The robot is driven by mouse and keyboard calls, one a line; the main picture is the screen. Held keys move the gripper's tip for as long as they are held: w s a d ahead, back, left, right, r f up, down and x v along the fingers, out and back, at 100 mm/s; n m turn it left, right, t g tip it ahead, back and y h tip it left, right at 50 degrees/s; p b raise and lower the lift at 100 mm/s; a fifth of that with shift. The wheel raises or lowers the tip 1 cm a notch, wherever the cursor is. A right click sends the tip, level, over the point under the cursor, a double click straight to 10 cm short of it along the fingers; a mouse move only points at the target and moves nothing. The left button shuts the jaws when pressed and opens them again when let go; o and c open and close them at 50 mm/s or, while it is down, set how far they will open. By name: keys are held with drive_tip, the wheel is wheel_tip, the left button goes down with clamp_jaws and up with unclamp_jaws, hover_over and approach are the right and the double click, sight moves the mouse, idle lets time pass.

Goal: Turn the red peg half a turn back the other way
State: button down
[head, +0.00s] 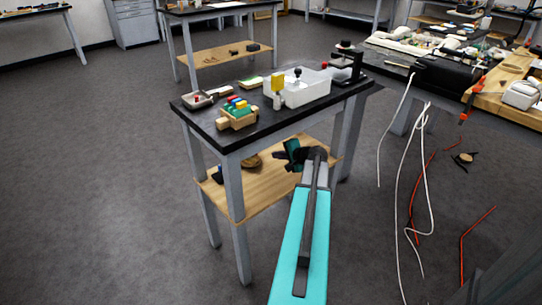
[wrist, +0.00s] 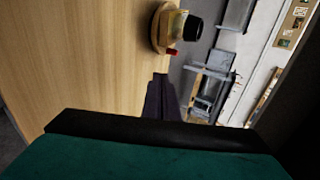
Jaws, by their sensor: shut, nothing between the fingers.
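A wooden block (head: 237,119) with several coloured pegs stands on the near left part of the black-topped table (head: 262,127) in the head view. A red peg (head: 236,99) shows small among yellow, green and blue ones; its turn angle is too small to read. My gripper (head: 280,155) is below the table top's front edge, over the lower wooden shelf, well apart from the block. In the wrist view my gripper's dark fingers (wrist: 161,82) are shut and empty. The block and pegs are not in the wrist view.
A white bin (head: 305,92), a black stand (head: 347,65) and a small grey tray (head: 190,103) share the table top. The lower shelf (head: 265,185) holds a round brown object (wrist: 157,32). Cables (head: 425,190) lie on the right floor; the left floor is clear.

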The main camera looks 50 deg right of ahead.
drive_tip(key=shift+s+d+r, duration=0.1)
drive_tip(key=shift+s+r, duration=0.4)
drive_tip(key=shift+s, duration=0.35)
drive_tip(key=shift+s+d+r, duration=0.1)
drive_tip(key=shift+s+r, duration=0.4)
drive_tip(key=shift+s, duration=0.35)
drive_tip(key=shift+s+r, duration=0.5)
drive_tip(key=shift+s, duration=0.35)
